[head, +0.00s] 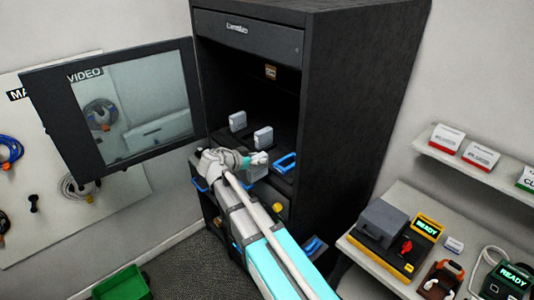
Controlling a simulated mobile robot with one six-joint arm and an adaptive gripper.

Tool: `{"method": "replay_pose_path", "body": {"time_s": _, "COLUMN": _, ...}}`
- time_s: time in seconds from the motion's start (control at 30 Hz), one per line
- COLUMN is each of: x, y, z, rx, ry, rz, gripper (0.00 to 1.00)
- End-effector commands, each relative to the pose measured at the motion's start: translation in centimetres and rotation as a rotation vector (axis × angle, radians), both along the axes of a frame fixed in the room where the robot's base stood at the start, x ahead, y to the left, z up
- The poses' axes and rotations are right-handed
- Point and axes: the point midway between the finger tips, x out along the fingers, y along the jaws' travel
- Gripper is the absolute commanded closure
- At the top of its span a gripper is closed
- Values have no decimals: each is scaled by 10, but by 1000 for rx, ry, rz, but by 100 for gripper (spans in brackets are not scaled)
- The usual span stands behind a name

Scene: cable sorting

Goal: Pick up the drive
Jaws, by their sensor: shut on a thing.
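My arm reaches up into the open black cabinet from below in the head view. My gripper (260,159) is over the cabinet's shelf, small in the picture and partly hidden by its own wrist. It is shut on a light grey box-shaped drive (257,174), whose lower part shows just beneath the fingers. I cannot tell whether the drive touches the shelf. Two similar grey drives, one at the left (237,121) and one nearer the gripper (263,138), stand behind it. A blue-handled item (286,163) is just right of the gripper.
The cabinet (355,95) has its glass door (135,105) swung open to the left. A wall board with coiled cables is behind the door. A bench (365,257) with devices and a shelf with boxes (463,146) stand at right. A green bin (121,284) is on the floor.

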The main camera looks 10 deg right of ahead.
Motion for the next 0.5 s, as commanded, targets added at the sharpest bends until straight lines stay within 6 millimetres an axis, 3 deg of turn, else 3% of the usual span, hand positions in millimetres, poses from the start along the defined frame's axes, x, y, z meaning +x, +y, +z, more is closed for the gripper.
{"method": "replay_pose_path", "body": {"time_s": 0.2, "x": -9, "y": 13, "z": 0, "rx": -1, "ry": -1, "rz": 1, "gripper": 100}}
{"method": "replay_pose_path", "body": {"time_s": 0.5, "x": -11, "y": 15, "z": 0, "rx": -1, "ry": -1, "rz": 0, "gripper": 100}}
